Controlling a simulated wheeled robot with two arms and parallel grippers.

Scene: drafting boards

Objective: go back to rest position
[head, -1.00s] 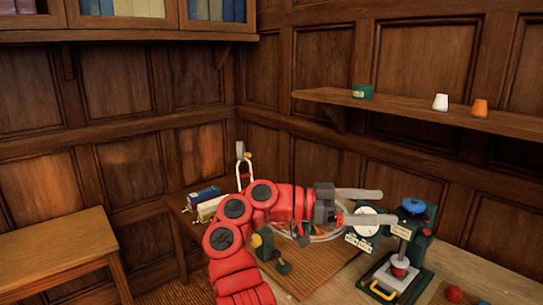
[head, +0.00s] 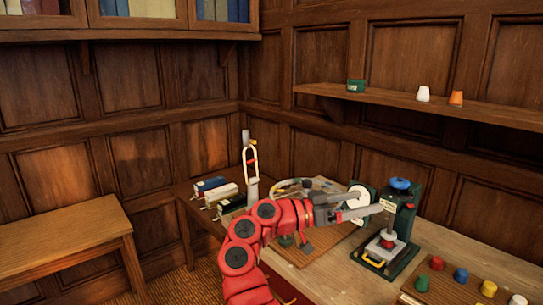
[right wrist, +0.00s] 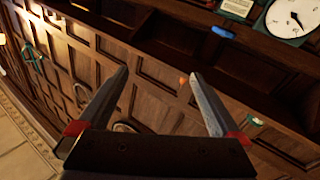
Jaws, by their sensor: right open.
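My right arm is red and reaches up from the bottom of the head view. Its right gripper (head: 366,204) is over the work table (head: 450,245), in front of a white dial and beside a green press. The two grey fingers are apart with nothing between them. The right wrist view also shows the right gripper (right wrist: 163,85) open and empty, with dark panelled wood behind it. My left gripper is in neither view.
A green press (head: 400,215) with a blue knob stands right of the gripper. A white dial (head: 358,200) is close behind the fingers. Coloured knobs (head: 461,274) sit at the front right. A wooden bench (head: 60,240) stands at the left. A shelf (head: 420,103) holds small cups.

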